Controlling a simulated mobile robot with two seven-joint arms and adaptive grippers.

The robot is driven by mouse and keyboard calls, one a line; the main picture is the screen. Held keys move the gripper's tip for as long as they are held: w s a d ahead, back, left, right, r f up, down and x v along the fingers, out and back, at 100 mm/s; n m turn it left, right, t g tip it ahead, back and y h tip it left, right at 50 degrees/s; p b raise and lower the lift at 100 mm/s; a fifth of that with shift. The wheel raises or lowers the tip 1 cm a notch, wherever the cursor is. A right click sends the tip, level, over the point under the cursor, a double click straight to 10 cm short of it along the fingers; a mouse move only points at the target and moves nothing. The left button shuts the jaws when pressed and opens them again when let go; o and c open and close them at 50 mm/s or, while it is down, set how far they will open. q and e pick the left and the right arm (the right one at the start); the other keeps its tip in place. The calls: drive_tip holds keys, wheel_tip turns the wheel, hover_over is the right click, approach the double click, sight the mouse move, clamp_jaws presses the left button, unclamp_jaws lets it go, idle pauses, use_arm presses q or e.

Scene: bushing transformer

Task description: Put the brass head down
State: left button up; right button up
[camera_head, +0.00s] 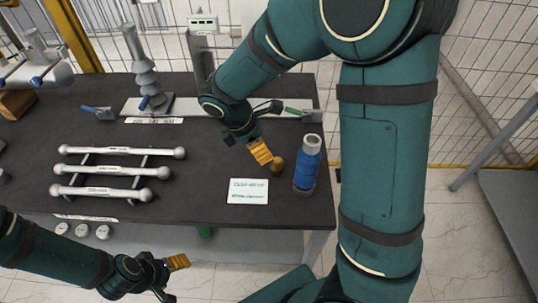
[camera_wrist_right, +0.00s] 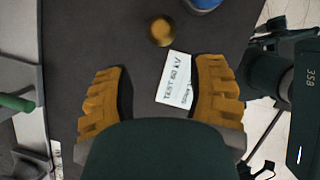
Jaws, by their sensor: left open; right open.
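The brass head (camera_head: 277,164) is a small round golden piece on the dark tabletop, left of the blue bushing (camera_head: 307,162). In the right wrist view the brass head (camera_wrist_right: 161,30) lies beyond the two spread yellow fingers, near the top edge, with neither finger touching it. My right gripper (camera_head: 261,152) is open and empty beside the brass head; its fingers also show in the wrist view (camera_wrist_right: 162,75). My left gripper (camera_head: 172,277) is open and empty in front of the table's near edge, at lower left.
A white card (camera_head: 248,191) lies just in front of the brass head. A rack of white rods (camera_head: 115,171) is at left. A grey ribbed bushing (camera_head: 143,65) stands at the back on a pale strip. The table's right edge is near the blue bushing.

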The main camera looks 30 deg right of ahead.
sight(273, 163)
drive_tip(key=x, duration=0.2)
drive_tip(key=b+x, duration=0.1)
drive_tip(key=x, duration=0.2)
drive_tip(key=b+x, duration=0.1)
drive_tip(key=x, duration=0.2)
drive_tip(key=shift+s+f, duration=0.1)
drive_tip(key=shift+s, duration=0.25)
drive_tip(key=shift+b+x, duration=0.7)
drive_tip(key=shift+x, duration=1.95)
use_arm(q)
drive_tip(key=f, duration=0.1)
drive_tip(key=s+f, duration=0.1)
drive_tip(key=f, duration=0.1)
drive_tip(key=shift+s+f, duration=0.15)
use_arm(e)
drive_tip(key=shift+w+d, duration=0.2)
use_arm(q)
drive_tip(key=shift+d, duration=0.1)
use_arm(e)
clamp_jaws()
